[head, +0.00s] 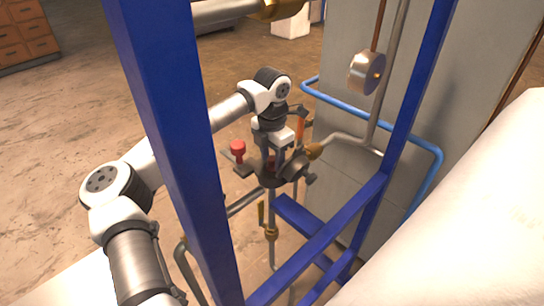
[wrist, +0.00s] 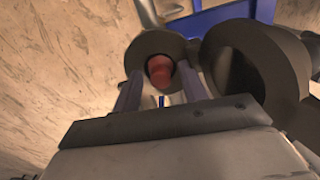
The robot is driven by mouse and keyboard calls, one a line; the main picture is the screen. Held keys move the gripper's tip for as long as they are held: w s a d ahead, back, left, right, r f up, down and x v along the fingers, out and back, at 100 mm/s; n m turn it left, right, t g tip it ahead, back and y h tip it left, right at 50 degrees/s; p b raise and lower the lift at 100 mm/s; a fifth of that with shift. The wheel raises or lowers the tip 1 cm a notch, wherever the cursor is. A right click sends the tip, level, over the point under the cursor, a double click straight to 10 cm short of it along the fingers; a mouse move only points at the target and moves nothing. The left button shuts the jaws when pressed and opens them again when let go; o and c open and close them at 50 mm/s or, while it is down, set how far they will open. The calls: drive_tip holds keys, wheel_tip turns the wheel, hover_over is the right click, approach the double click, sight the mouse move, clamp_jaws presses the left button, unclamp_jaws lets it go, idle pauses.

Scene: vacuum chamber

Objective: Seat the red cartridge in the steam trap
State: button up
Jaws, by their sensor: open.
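The steam trap (head: 268,170) is a dark grey body on the pipework inside the blue frame. In the wrist view its round collar (wrist: 146,46) has an open bore. A red cartridge (wrist: 160,70) shows inside that bore, with a dark gap around part of it; how deep it sits I cannot tell. My gripper (wrist: 162,85) is open, with one finger on either side of the red piece. In the head view my gripper (head: 271,160) points down over the trap and largely hides the bore.
A red knob-like piece (head: 238,148) stands on a dark bracket left of the trap. Blue frame posts (head: 172,130) flank the arm. Open floor (head: 70,110) is at left.

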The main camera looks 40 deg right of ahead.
sight(272, 158)
wheel_tip(272, 158, up, 12)
drive_tip(key=b, duration=0.2)
idle(0.6)
